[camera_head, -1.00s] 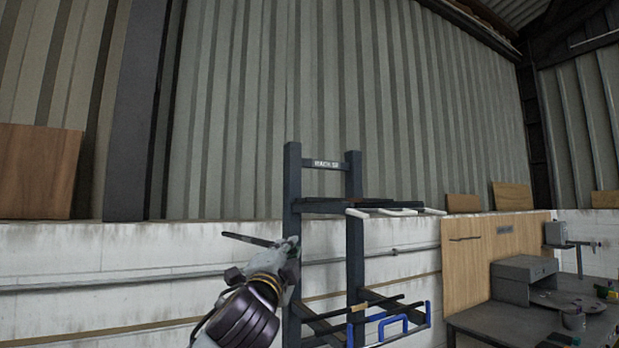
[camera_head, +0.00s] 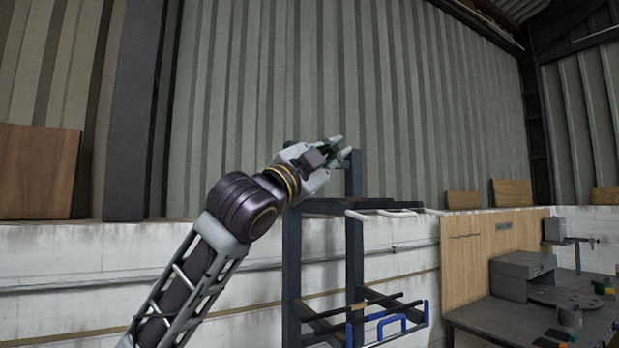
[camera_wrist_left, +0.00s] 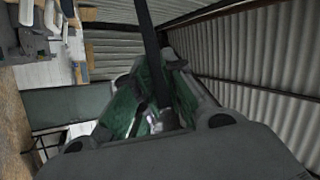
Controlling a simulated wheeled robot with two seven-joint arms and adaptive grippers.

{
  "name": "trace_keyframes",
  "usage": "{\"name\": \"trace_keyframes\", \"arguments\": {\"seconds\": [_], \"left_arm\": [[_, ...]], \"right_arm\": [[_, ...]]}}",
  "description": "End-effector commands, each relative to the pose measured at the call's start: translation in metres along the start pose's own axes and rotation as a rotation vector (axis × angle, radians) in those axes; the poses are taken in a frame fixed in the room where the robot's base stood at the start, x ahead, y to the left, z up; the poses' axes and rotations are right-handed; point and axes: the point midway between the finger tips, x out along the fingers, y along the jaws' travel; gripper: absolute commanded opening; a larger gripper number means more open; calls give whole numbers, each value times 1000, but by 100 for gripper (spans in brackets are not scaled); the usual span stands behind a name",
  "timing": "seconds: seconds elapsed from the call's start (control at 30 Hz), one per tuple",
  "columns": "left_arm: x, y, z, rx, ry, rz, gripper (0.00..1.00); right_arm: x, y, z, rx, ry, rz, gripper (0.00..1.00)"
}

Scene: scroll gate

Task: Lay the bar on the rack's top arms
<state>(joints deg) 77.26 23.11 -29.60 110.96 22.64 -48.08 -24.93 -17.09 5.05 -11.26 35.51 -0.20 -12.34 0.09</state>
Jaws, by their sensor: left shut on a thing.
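My left gripper (camera_head: 339,147) is raised in front of the upper part of the dark rack (camera_head: 355,255), above its top arms (camera_head: 345,206). Its hand hides the top of the rack's left post and the crosspiece. In the left wrist view the dark bar (camera_wrist_left: 150,45) runs upward from between the green-padded fingers (camera_wrist_left: 160,95), which are shut on it. In the head view I cannot make out the bar clearly. The top arms carry white parts (camera_head: 390,213) near their outer ends. My right gripper is out of view.
A workbench (camera_head: 490,325) with a grey machine (camera_head: 522,275) stands at the right. A pale wall ledge runs behind the rack. The space above the top arms' outer ends looks clear.

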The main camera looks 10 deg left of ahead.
Motion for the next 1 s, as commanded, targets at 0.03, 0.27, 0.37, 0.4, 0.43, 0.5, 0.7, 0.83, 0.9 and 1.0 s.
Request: {"name": "trace_keyframes", "arguments": {"seconds": [0.03, 0.27, 0.37, 0.4, 0.43, 0.5, 0.7, 0.83, 0.9, 1.0], "left_arm": [[4, -2, -6, -27, 37, 0, 0], [19, 11, -20, -154, 175, 29, 0], [24, 19, -24, -206, 228, 43, 0], [26, 21, -25, -228, 247, 48, 0], [27, 23, -25, -242, 262, 51, 0], [30, 28, -27, -277, 295, 60, 0], [36, 40, -30, -371, 379, 85, 0], [40, 47, -31, -428, 426, 100, 0], [41, 50, -32, -458, 450, 110, 0], [42, 53, -33, -493, 478, 119, 0]], "right_arm": [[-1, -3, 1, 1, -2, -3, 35], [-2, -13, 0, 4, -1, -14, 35], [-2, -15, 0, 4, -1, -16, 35], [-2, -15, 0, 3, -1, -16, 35], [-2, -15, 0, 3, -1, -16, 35], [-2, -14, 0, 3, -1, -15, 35], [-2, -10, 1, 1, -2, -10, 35], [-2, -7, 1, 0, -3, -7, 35], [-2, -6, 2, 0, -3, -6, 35], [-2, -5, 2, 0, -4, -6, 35]]}}
